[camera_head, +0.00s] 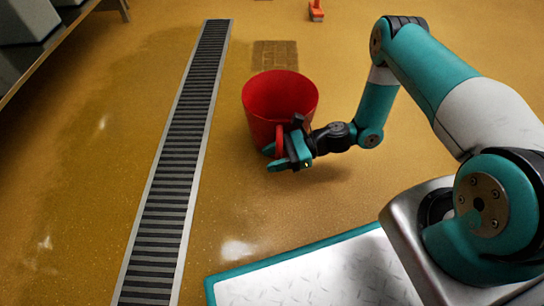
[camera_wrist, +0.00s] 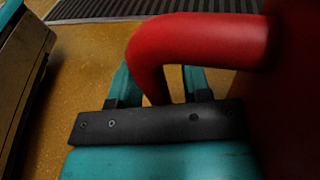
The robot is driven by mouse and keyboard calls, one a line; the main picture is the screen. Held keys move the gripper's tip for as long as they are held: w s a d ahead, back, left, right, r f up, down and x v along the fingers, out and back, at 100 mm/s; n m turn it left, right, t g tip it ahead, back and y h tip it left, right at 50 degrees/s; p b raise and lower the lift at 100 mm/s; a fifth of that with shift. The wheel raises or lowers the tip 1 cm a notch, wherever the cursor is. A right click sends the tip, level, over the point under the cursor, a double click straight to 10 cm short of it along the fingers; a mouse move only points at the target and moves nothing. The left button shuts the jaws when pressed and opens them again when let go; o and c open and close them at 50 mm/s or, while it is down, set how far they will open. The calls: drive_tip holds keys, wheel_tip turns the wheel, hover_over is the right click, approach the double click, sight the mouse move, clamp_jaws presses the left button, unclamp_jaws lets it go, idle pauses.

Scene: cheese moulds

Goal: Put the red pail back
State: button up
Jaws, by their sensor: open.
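The red pail (camera_head: 262,108) is upright on the wet floor, right of the drain, with its open top facing up. Its red side handle (camera_head: 280,139) points towards my gripper (camera_head: 283,157). My gripper is low at the pail's near side, with its jaws open at the handle. In the wrist view the handle (camera_wrist: 195,38) curves across my gripper (camera_wrist: 160,82), its lower end running down between the two teal fingers. The pail's wall (camera_wrist: 295,110) fills the right side there. Whether the fingers touch the handle is unclear.
A long floor drain grate (camera_head: 182,140) runs along the left. A brown slatted patch (camera_head: 275,54) lies behind the pail. A red-orange object (camera_head: 316,11) is on the floor at the top. A grey bench or shelf (camera_head: 40,50) stands at upper left. Floor between is clear.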

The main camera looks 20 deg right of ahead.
drive_tip(key=d+r+p, duration=0.2)
drive_tip(key=d+p, duration=0.4)
drive_tip(key=d, duration=0.5)
drive_tip(key=shift+s+d, duration=0.35)
